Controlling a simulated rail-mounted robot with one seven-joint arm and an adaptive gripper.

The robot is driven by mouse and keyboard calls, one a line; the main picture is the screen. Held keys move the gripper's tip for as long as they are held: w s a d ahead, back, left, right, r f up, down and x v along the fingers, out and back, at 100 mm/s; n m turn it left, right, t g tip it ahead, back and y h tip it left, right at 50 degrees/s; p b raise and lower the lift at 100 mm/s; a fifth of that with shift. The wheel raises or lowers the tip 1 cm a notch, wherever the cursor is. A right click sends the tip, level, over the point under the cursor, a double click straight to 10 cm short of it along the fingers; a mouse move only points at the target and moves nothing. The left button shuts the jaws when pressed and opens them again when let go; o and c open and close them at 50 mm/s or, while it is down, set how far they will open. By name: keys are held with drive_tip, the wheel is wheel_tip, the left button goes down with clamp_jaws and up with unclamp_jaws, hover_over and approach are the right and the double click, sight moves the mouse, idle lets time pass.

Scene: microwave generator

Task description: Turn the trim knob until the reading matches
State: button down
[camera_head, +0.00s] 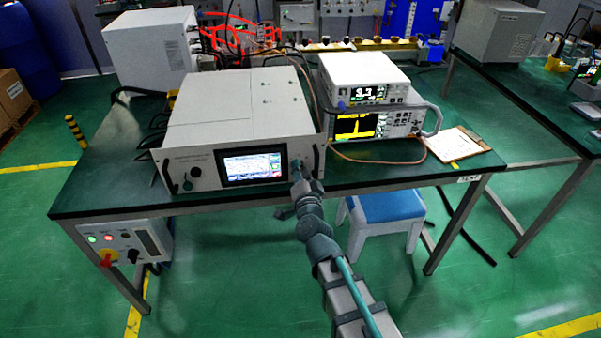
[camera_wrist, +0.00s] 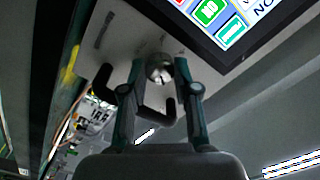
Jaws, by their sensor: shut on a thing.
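The microwave generator is a wide light-grey box (camera_head: 240,105) on the green bench, with a lit screen (camera_head: 252,166) on its front panel. My gripper (camera_head: 297,172) is at the panel's right end, beside the screen. In the wrist view my gripper (camera_wrist: 161,76) has its fingers on either side of a round metallic trim knob (camera_wrist: 160,66) and is shut on it. The screen's corner (camera_wrist: 215,20) shows above. In the head view my gripper hides the knob. A meter display (camera_head: 367,93) shows large white digits too small to read surely.
A spectrum display (camera_head: 362,126) sits under the meter, with a cable looping at its right. A clipboard (camera_head: 455,144) lies at the bench's right. A blue stool (camera_head: 385,208) stands below the bench. A switch box (camera_head: 122,242) hangs at the front left.

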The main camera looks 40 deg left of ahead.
drive_tip(key=m+b, duration=0.1)
drive_tip(key=m, duration=0.5)
drive_tip(key=shift+m+b, duration=0.3)
idle(0.4)
drive_tip(key=c, duration=1.1)
unclamp_jaws()
drive_tip(key=shift+c, duration=0.2)
drive_tip(key=v, duration=0.7)
drive_tip(key=shift+s+d, duration=0.2)
drive_tip(key=shift+s, duration=0.1)
